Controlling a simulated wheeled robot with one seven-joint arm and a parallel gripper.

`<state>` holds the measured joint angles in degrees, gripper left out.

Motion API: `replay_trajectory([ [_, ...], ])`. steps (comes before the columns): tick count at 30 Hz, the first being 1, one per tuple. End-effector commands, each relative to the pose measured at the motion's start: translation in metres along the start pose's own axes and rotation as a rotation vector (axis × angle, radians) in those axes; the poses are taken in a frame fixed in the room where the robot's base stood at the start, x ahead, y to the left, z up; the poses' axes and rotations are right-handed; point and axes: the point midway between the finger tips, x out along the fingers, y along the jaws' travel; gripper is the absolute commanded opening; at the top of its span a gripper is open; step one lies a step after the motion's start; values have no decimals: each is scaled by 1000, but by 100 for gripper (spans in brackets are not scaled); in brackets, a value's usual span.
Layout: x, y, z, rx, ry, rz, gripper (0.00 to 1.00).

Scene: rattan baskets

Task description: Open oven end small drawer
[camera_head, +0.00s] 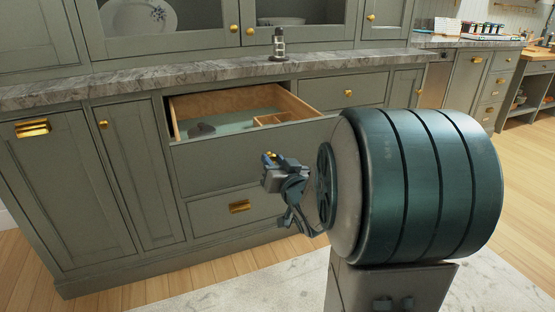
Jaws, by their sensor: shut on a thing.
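A green-grey drawer (205,165) in the middle of the cabinet row stands pulled out. Its wooden inside shows, with a dark item (202,130) and a small wooden divider (270,119) in it. My gripper (270,160) is at the front of this drawer, shut on its small brass handle, which is mostly hidden by the fingers. A small drawer (325,91) with a brass knob (348,93), to the right under the counter, is shut. No oven can be made out, so I cannot tell which drawer is at the oven end.
A marble counter (150,77) runs above the drawers, with a small dark and clear bottle (278,44) on it. A lower drawer (220,212) and cupboard doors (60,185) are shut. My arm covers the right middle. Wooden floor (520,215) and a pale rug (230,295) are clear.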

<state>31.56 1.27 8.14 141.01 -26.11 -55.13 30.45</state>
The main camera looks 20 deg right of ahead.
Motion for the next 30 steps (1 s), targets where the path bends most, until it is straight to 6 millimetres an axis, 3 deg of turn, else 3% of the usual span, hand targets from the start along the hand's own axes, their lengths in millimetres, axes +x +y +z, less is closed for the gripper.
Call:
replay_trajectory([
  [14,-3,-3,1,-1,-3,-5,0],
  [15,-3,-3,1,-1,-3,-5,39],
  [16,-3,-3,1,-1,-2,-5,47],
  [26,-4,-2,0,-1,-1,-4,50],
  [30,-17,-2,-1,-1,-1,-3,50],
])
